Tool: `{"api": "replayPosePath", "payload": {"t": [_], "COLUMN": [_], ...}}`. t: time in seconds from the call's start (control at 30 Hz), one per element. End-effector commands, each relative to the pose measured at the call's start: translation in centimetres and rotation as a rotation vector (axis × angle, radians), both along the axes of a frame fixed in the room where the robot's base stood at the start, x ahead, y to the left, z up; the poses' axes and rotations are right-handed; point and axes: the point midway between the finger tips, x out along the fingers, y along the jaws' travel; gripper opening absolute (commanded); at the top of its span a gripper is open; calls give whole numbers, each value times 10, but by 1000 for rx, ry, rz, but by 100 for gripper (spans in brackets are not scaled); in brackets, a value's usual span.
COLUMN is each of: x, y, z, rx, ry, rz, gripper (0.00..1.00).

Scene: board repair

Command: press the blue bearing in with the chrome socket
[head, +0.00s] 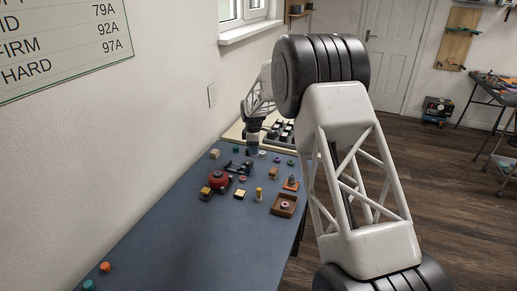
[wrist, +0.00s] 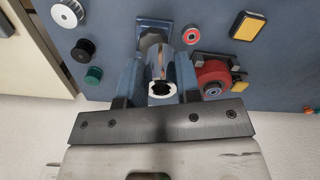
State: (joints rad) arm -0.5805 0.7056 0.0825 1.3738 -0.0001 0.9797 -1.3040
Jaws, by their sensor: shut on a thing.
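In the wrist view my gripper (wrist: 160,78) is shut on the chrome socket (wrist: 161,90), a shiny cylinder with a dark toothed opening facing the camera. The red wheel (wrist: 211,72) lies to the right, in a dark holder. Its hub shows a small blue ring (wrist: 212,89) that looks like the blue bearing; how deep it sits I cannot tell. The socket is beside the wheel, not over it. In the head view the red wheel (head: 218,178) is on the blue bench, and my gripper (head: 253,147) is beyond it, small; the socket is not clear there.
A blue-grey block (wrist: 153,27) stands beyond the socket. A red-and-white ring (wrist: 191,35), a yellow-topped block (wrist: 248,25), a black knob (wrist: 83,50), a green knob (wrist: 93,75) and a white pulley (wrist: 68,14) lie around. The near bench (head: 165,235) is mostly clear.

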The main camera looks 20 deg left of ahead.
Motion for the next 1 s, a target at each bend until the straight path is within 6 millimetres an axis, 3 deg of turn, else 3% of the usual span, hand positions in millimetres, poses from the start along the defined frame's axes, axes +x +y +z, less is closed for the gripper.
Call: {"api": "replayPosePath", "payload": {"t": [0.4, 0.6, 0.77, 1.0], "x": [-82, -114, -126, -127], "y": [77, 102, 110, 111], "z": [23, 32, 34, 35], "rx": [0, 0, 0, 0], "ry": [0, -1, 0, 0], "rz": [4, 1, 1, 0], "gripper": [4, 4, 4, 4]}}
